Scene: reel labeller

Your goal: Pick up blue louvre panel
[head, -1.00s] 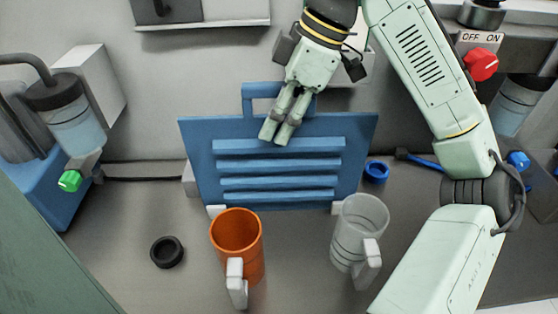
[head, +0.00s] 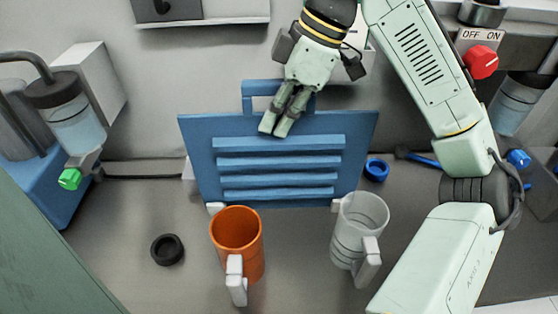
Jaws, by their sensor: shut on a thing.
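The blue louvre panel (head: 200,150) stands upright at the back of the counter, with several raised slats across its face and a loop handle (head: 249,97) on its top edge. My gripper (head: 274,128) comes down from above over the panel's upper middle, fingers close together. It is shut on the panel at the handle. The right part of the handle is hidden behind my fingers.
An orange mug (head: 237,240) and a clear mug (head: 358,225) stand in front of the panel. A bottle with a green tap (head: 70,179) stands at the left.

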